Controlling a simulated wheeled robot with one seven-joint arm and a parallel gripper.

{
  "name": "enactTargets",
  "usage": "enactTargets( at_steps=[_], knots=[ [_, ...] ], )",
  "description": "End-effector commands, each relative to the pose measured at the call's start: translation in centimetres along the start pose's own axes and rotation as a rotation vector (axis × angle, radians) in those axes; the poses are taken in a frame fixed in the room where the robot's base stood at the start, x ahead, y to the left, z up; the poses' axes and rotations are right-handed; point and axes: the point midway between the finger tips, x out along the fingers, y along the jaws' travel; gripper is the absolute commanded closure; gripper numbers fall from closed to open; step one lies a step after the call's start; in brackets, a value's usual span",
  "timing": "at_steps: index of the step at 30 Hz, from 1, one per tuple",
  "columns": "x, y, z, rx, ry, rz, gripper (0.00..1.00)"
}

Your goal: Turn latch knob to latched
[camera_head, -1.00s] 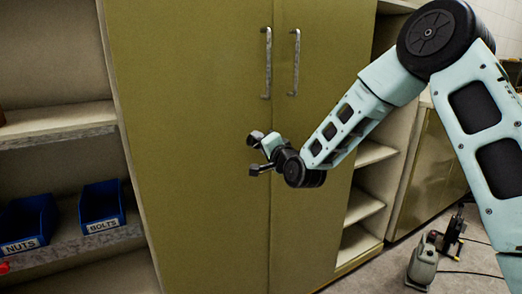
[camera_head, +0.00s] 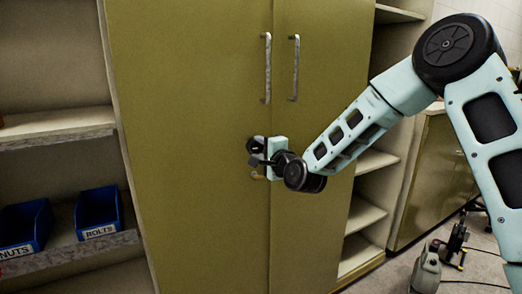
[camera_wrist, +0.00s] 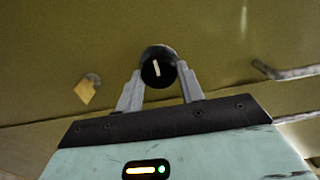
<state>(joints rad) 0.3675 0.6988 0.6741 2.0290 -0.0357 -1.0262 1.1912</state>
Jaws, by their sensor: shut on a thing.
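The latch knob (camera_wrist: 158,71) is round and black with a white mark on its face, on the olive cabinet door. In the wrist view the mark runs nearly upright, leaning slightly. My gripper (camera_wrist: 160,76) has one grey finger on each side of the knob and is shut on it. In the head view my gripper (camera_head: 257,152) is at the door near the seam, below the handles, and mostly hides the knob.
A small yellow tag or padlock (camera_wrist: 87,92) hangs beside the knob; it shows below my gripper in the head view (camera_head: 257,175). Two metal door handles (camera_head: 266,68) (camera_head: 294,68) are above. Shelves with blue bins (camera_head: 98,213) stand at the left.

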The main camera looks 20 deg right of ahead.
Motion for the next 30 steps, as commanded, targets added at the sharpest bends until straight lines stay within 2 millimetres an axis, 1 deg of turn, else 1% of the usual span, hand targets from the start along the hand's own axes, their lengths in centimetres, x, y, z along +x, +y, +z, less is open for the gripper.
enactTargets(
  at_steps=[7,8,9,10,18,22,26,30],
  knots=[
    [0.0,0.1,-0.1,0.002,0.002,0.002,0.85],
    [0.0,0.1,-0.1,0.002,0.002,0.002,0.59],
    [0.0,0.1,-0.1,0.002,0.002,0.002,0.48],
    [0.0,0.1,-0.1,0.001,0.002,0.001,0.42],
    [-0.1,0.0,0.0,0.0,0.001,0.001,0.42],
    [-0.8,0.0,-0.1,0.0,0.001,0.0,0.42],
    [-2.8,0.1,-0.1,-0.002,0.001,0.001,0.42],
    [-6.1,0.1,-0.1,-0.002,0.001,0.002,0.42]
  ],
)
